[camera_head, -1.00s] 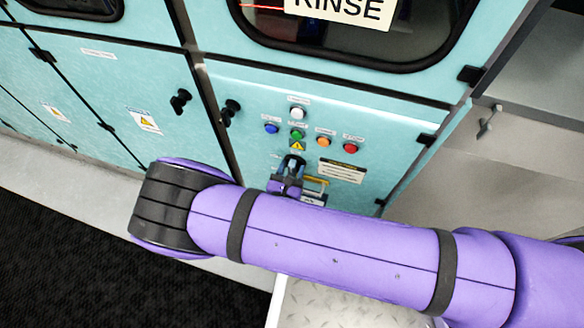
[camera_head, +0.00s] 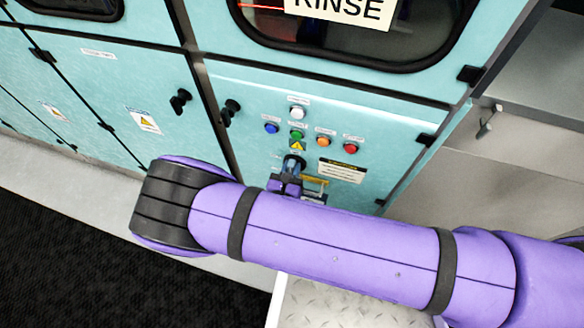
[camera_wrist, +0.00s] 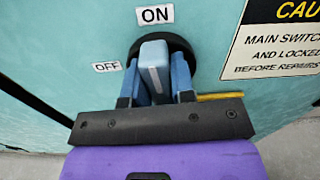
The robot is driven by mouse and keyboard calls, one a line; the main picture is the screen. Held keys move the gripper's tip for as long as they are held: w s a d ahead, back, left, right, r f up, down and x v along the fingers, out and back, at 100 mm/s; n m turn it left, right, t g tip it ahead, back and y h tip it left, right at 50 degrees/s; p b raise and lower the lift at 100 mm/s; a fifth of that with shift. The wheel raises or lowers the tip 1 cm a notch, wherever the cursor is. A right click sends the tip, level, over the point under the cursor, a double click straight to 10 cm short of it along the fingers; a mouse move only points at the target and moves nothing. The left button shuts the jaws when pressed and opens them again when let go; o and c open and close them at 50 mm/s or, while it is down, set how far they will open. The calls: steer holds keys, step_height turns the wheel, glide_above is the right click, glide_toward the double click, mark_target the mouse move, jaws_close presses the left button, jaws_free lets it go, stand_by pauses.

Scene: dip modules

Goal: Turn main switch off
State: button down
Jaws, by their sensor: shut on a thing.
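The main switch is a rotary knob with a black round base and a grey-blue handle (camera_wrist: 154,68) in the wrist view. Its handle points up towards the ON label (camera_wrist: 155,14), leaning slightly left. The OFF label (camera_wrist: 106,67) is to the left of the base. My gripper (camera_wrist: 156,85) is shut on the handle, with one blue finger on each side. In the head view my gripper (camera_head: 290,172) is at the switch on the teal panel, and my purple arm hides the area below it.
Above the switch are white, blue (camera_head: 271,128), green, orange and red (camera_head: 350,148) buttons. A caution sign (camera_head: 343,171) is to the right. Black door handles (camera_head: 230,112) stick out on the left. A yellow part (camera_wrist: 220,96) sits beside my right finger.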

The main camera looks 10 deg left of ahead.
steer(key=n, duration=0.4)
steer(key=shift+a, duration=0.15)
steer(key=n, duration=0.4)
steer(key=shift+a+f+n, duration=0.15)
steer(key=shift+n, duration=0.15)
steer(key=n, duration=0.4)
steer(key=shift+f+n, duration=0.15)
steer(key=shift+n, duration=0.15)
steer(key=shift+a+f+n, duration=0.1)
steer(key=shift+n, duration=1.8)
steer(key=c, duration=1)
jaws_free()
steer(key=shift+o, duration=0.2)
steer(key=s, duration=1)
steer(key=shift+s+a, duration=0.35)
steer(key=shift+a, duration=0.05)
